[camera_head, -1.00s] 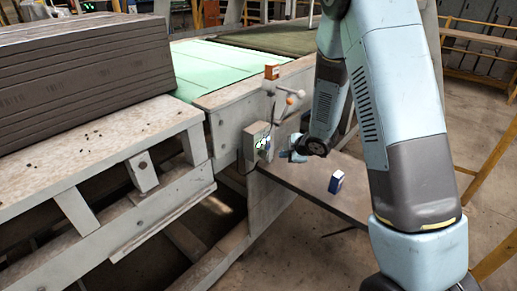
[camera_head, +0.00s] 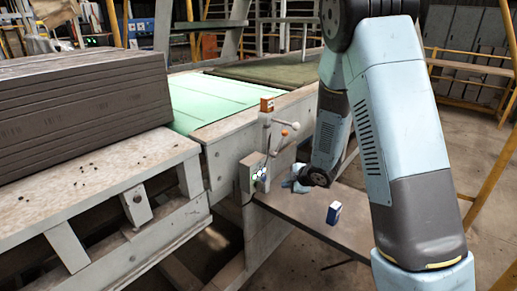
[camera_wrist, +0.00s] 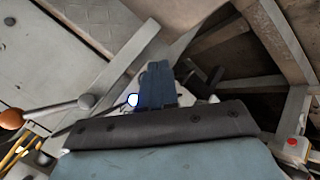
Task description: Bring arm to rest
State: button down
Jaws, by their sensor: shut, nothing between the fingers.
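My arm comes down from the upper right in the head view, its elbow bent. I cannot tell whether the fingers touch anything.
Stacked dark slabs (camera_head: 85,105) lie at left. A yellow rail (camera_head: 487,194) runs at right.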

jog(key=s+d+r+m+h, duration=0.2)
jog(key=s+d+r+m, duration=0.15)
jog(key=r, duration=0.35)
jog(key=s+d+r+m+t+h, duration=0.1)
jog(key=s+d+r+m+h, duration=0.1)
jog(key=d+r+m, duration=0.4)
jog(key=s+d+r+m+h, duration=0.15)
jog(key=d+r, duration=0.25)
jog(key=r, duration=0.5)
jog(key=s+r+m+g, duration=0.1)
jog(key=s+r+m, duration=0.3)
jog(key=s, duration=0.9)
jog(key=s+d+r+m+g, duration=0.1)
jog(key=s+r+m, duration=0.3)
jog(key=s, duration=0.9)
jog(key=shift+r+m, duration=0.4)
jog(key=shift+r, duration=0.25)
jog(key=shift+d, duration=0.1)
